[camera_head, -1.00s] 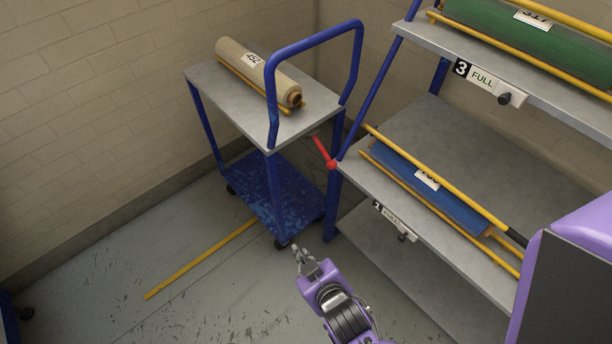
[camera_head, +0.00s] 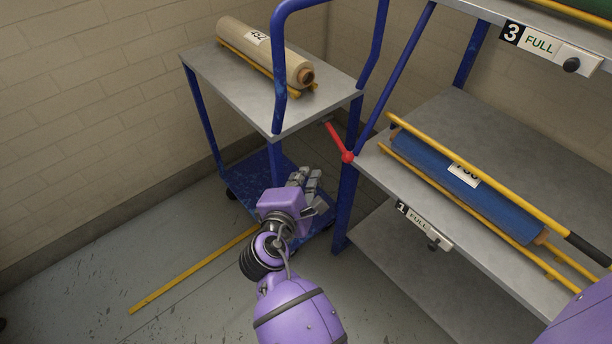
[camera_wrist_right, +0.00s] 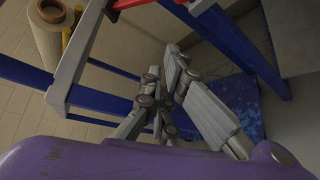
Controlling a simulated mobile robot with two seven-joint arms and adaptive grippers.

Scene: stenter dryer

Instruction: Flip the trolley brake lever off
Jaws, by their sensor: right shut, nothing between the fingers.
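The blue-framed trolley (camera_head: 222,82) with a grey top stands against the wall corner. Its red brake lever (camera_head: 338,140) slopes down to a round red knob at the trolley's right side, next to the rack. A bit of red shows at the top edge of the right wrist view (camera_wrist_right: 131,4). My right gripper (camera_head: 306,174) is shut and empty, below and left of the lever and apart from it, in front of the trolley's lower blue deck (camera_head: 243,172). Its fingers also show in the right wrist view (camera_wrist_right: 172,62). My left gripper is out of view.
A beige roll (camera_head: 262,52) lies on the trolley top. The grey rack (camera_head: 440,130) at right holds a blue roll (camera_head: 462,183) between yellow bars, close beside the lever. A yellow floor line (camera_head: 190,270) runs left of my arm. Floor at left is clear.

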